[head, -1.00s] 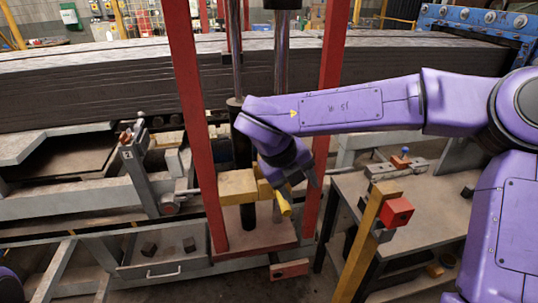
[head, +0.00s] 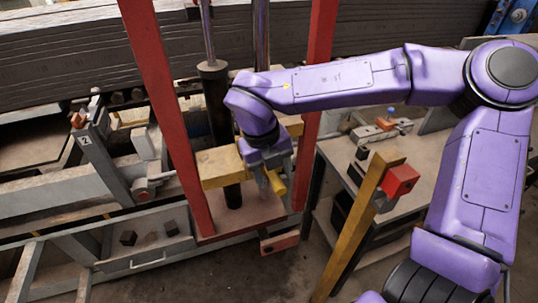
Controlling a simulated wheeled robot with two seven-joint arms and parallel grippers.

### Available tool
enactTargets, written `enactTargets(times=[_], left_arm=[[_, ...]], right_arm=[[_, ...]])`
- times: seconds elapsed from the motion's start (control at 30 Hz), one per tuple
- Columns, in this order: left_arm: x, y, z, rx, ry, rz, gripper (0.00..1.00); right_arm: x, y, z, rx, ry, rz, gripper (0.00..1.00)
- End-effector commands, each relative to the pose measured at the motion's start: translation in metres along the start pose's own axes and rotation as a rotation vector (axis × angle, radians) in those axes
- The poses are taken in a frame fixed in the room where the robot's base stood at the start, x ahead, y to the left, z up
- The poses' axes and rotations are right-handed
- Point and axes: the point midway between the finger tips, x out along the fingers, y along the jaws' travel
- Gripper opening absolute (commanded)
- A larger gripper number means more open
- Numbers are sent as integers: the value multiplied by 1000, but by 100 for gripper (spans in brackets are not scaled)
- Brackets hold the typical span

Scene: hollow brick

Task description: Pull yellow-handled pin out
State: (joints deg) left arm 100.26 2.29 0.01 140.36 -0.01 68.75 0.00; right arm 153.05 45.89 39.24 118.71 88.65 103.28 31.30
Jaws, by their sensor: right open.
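The yellow handle of the pin (head: 278,188) shows as a short yellow cylinder at the front of the yellow block (head: 222,166), inside the red frame (head: 166,130). My right gripper (head: 270,178) points down at the handle, with its fingers close around or beside it. It is open; whether a finger touches the handle cannot be told. The gripper and wrist hide part of the handle and block, and the pin's shaft is not visible. My left gripper is not in view.
A yellow post (head: 352,235) with a red block (head: 402,180) stands right of the frame, before a grey worktable (head: 350,165). Grey machine rails (head: 75,195) lie to the left. Stacked dark sheets (head: 60,55) fill the back.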

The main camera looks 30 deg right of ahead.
Motion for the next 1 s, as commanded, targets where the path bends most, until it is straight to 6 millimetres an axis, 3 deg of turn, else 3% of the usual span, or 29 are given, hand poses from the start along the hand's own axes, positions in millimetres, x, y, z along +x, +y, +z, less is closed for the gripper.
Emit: enactTargets(times=[0.3,0.47,0.5,1.0], left_arm=[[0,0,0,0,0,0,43],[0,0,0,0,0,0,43],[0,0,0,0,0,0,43],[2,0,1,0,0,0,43]], right_arm=[[6,0,0,-1,-1,0,57],[5,0,0,-1,-1,0,5],[5,0,0,-1,-1,0,0],[5,0,-18,-1,-1,1,0]])
